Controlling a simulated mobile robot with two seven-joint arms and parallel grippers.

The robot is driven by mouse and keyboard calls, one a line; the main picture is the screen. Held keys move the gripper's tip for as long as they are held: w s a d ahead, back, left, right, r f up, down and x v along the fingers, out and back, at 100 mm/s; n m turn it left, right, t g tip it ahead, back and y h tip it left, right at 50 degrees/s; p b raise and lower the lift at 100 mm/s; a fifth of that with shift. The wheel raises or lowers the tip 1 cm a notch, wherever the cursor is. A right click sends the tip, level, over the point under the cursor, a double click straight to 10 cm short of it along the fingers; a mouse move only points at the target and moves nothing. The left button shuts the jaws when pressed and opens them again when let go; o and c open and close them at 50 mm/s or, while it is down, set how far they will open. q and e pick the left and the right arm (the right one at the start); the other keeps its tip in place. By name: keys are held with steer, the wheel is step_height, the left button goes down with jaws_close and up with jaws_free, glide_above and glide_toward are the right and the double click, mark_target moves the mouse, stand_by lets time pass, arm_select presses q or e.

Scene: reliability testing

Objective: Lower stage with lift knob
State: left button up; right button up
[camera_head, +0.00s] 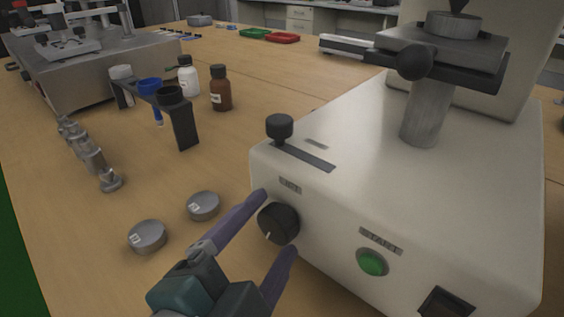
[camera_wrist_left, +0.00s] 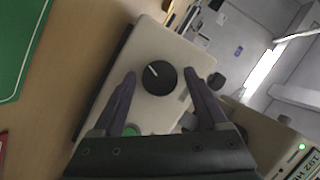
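The lift knob (camera_head: 279,223) is a round black dial with a white mark, on the front face of a large cream machine (camera_head: 440,190). My left gripper (camera_head: 278,222) is open, with its two purple fingers on either side of the knob. In the left wrist view the knob (camera_wrist_left: 159,77) lies between and just beyond the fingertips (camera_wrist_left: 172,80), with gaps on both sides. The stage (camera_head: 440,55) is a grey plate on a metal post above the machine, with a black side knob (camera_head: 415,62). My right gripper is not in view.
A green button (camera_head: 372,262) and a dark switch (camera_head: 446,303) sit right of the knob. A black slider (camera_head: 280,127) stands on the machine's top. Two metal discs, a brown bottle (camera_head: 221,88) and a small black stand (camera_head: 181,115) are on the table to the left.

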arm_select(q)
jaws_close()
steer(key=shift+r+n+p, duration=0.25)
steer(key=shift+n+p, duration=0.05)
steer(key=shift+p, duration=0.4)
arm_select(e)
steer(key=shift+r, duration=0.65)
arm_select(q)
steer(key=shift+r+n+g+h+p, duration=0.1)
steer(key=shift+n+g+h+p, duration=0.2)
steer(key=shift+n+g+p, duration=0.65)
steer(key=shift+w+a+n+h+p, duration=0.1)
steer(key=shift+n+h+p, duration=0.3)
steer(key=shift+p, duration=0.75)
steer(key=shift+n+g+p, duration=0.35)
steer(key=shift+n+p, duration=0.05)
steer(key=shift+n, duration=0.45)
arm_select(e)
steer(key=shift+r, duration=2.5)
arm_select(q)
steer(key=shift+h, duration=0.3)
steer(key=shift+o, duration=1)
jaws_free()
steer(key=shift+f, duration=0.2)
